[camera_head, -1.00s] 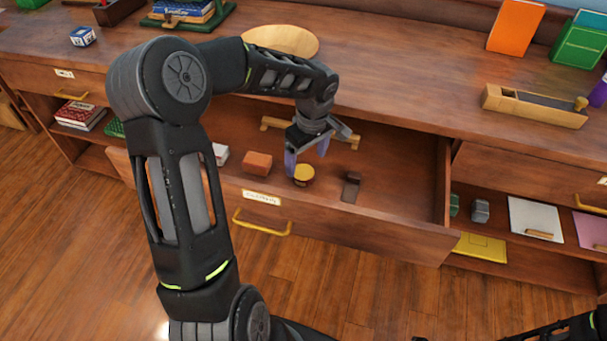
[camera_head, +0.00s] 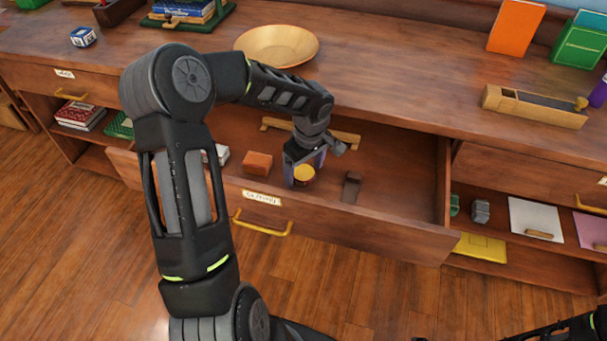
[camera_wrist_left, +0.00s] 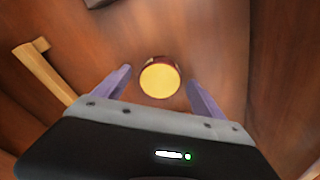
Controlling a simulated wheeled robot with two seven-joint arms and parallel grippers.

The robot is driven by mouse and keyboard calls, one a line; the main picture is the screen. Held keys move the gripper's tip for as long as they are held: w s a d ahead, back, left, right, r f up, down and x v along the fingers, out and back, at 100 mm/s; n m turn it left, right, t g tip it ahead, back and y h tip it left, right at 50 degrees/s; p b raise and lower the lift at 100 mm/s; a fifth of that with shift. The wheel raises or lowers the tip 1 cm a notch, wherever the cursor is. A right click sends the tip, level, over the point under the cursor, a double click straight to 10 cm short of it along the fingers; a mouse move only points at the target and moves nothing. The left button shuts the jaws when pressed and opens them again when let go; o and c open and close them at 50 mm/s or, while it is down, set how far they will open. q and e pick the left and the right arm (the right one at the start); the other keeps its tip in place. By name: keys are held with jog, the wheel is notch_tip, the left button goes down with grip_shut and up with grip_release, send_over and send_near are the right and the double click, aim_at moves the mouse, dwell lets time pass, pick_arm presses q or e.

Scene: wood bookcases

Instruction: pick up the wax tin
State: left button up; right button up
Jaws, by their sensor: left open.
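The wax tin (camera_head: 304,174) is a small round tin with a yellow lid and dark red side. It sits upright in the open drawer (camera_head: 385,232). My left gripper (camera_head: 304,172) is open over the drawer, with its purple fingers near the tin. In the left wrist view the tin (camera_wrist_left: 159,80) shows between and slightly beyond the two fingertips of my left gripper (camera_wrist_left: 157,78), with a gap on each side. I see no contact. My right gripper is not in view; only a bit of dark arm shows at the lower right.
An orange-brown block (camera_head: 257,163) lies left of the tin and a dark brown brush-like item (camera_head: 351,187) right of it. A wooden rail (camera_head: 340,136) lies behind. A gold bowl (camera_head: 277,45) stands on the counter above. The drawer's right part is clear.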

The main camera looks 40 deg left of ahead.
aim_at(304, 172)
pick_arm(q)
jog(key=c, duration=1.6)
jog(key=shift+r, duration=0.1)
notch_tip(304, 172, up, 10)
jog(key=shift+p, duration=0.35)
